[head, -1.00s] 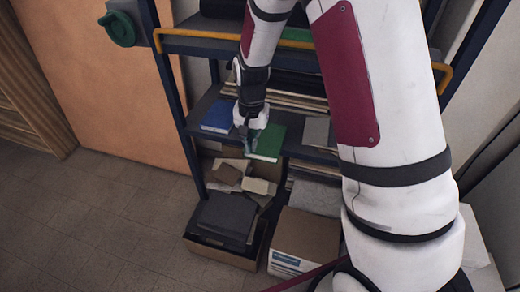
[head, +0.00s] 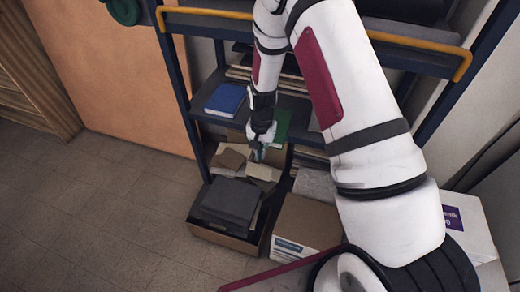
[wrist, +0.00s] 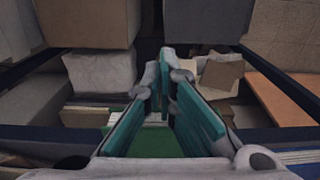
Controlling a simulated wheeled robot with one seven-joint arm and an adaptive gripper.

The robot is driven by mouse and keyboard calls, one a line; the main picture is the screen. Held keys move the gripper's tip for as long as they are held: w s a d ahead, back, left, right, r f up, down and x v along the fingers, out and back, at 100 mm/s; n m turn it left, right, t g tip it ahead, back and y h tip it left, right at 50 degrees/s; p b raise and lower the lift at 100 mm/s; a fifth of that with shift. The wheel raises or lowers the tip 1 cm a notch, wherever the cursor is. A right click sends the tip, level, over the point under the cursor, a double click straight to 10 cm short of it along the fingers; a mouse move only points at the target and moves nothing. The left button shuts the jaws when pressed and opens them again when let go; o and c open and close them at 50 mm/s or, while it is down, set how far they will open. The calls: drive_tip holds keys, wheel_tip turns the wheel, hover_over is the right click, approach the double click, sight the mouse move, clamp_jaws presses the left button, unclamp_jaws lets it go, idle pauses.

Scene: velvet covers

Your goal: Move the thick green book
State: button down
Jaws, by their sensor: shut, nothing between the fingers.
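The green book (head: 283,124) lies on the middle shelf, right of the blue book, partly hidden behind my arm in the head view. My gripper (head: 259,153) points down in front of that shelf, over the boxes below, apart from the book. In the wrist view, my gripper's teal fingers (wrist: 165,62) converge at the tips with nothing held. Part of the green book (wrist: 155,143) shows behind and between the fingers. Its thickness cannot be told.
A blue book (head: 226,98) lies left on the same shelf (head: 205,117). Below stand an open box with dark flat items (head: 230,201) and a closed cardboard box (head: 303,225). Blue shelf posts (head: 176,85) flank the shelf. Floor at left is clear.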

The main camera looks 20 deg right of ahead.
sight(284, 118)
drive_tip(key=shift+w+d, duration=0.65)
drive_tip(key=shift+w, duration=0.2)
drive_tip(key=shift+w, duration=0.1)
drive_tip(key=w+d+b, duration=0.1)
drive_tip(key=w+b, duration=0.1)
drive_tip(key=w+d+b, duration=0.4)
drive_tip(key=w, duration=0.1)
drive_tip(key=shift+f, duration=0.1)
drive_tip(key=shift+w+d, duration=0.3)
drive_tip(key=shift+w, duration=0.05)
